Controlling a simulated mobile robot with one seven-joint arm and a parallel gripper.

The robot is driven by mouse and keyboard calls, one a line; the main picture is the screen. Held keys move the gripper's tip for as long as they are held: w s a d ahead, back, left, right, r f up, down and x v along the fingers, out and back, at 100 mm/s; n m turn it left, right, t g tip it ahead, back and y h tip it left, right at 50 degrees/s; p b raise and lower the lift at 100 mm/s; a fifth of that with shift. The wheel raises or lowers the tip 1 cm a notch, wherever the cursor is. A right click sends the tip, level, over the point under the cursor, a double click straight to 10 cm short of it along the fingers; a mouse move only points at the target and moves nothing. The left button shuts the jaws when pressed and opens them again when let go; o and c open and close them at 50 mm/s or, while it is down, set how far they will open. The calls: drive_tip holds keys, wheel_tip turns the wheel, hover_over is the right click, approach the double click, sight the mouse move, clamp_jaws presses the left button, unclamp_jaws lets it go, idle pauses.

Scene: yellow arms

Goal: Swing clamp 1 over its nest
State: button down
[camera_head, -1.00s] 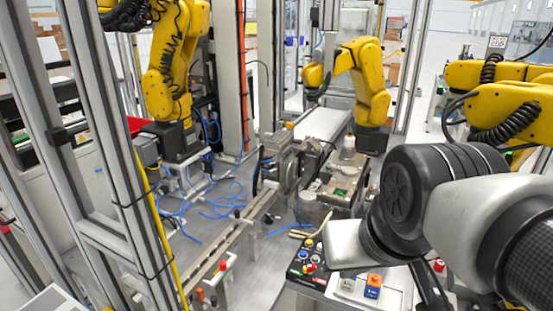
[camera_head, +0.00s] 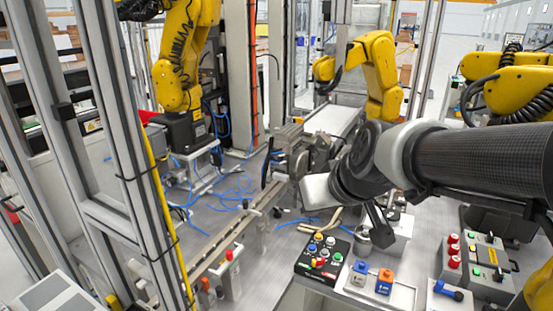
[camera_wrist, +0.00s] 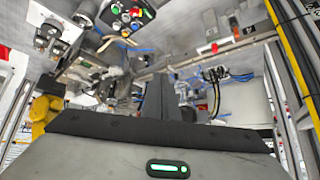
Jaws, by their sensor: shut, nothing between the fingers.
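My gripper's fingers (camera_wrist: 155,95) stand upright and together in the wrist view, with nothing between them. In the head view my arm reaches in from the right, and its pale hand (camera_head: 318,190) hangs left of the wrist, above the bench; the fingertips cannot be made out there. A clamp-like device with a red handle (camera_head: 229,254) stands on the rail at lower left, apart from my gripper. An orange-topped one (camera_head: 207,287) is beside it. I see no number, so I cannot tell which is clamp 1. Its nest cannot be made out.
A button panel (camera_head: 321,257) stands on the bench front. A blue block (camera_head: 360,268) and an orange block (camera_head: 385,278) sit on a pale plate. A grey switch box (camera_head: 490,268) is at right. Yellow robot arms (camera_head: 380,75) stand behind.

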drive_tip(key=w+f+n+t+h+b, duration=0.4)
drive_tip(key=w+f, duration=0.6)
drive_tip(key=w, duration=0.3)
drive_tip(key=w+f+n+t+h+b, duration=0.4)
drive_tip(key=w+f, duration=0.5)
drive_tip(key=w, duration=0.5)
drive_tip(key=n+h+b, duration=0.1)
drive_tip(key=h+b, duration=0.1)
drive_tip(key=b, duration=0.1)
drive_tip(key=shift+a+f+t+b, duration=0.3)
drive_tip(key=shift+f+t+b, duration=0.05)
drive_tip(key=shift+t+b, duration=0.05)
drive_tip(key=b+x, duration=0.1)
drive_tip(key=x, duration=0.9)
drive_tip(key=shift+b, duration=0.3)
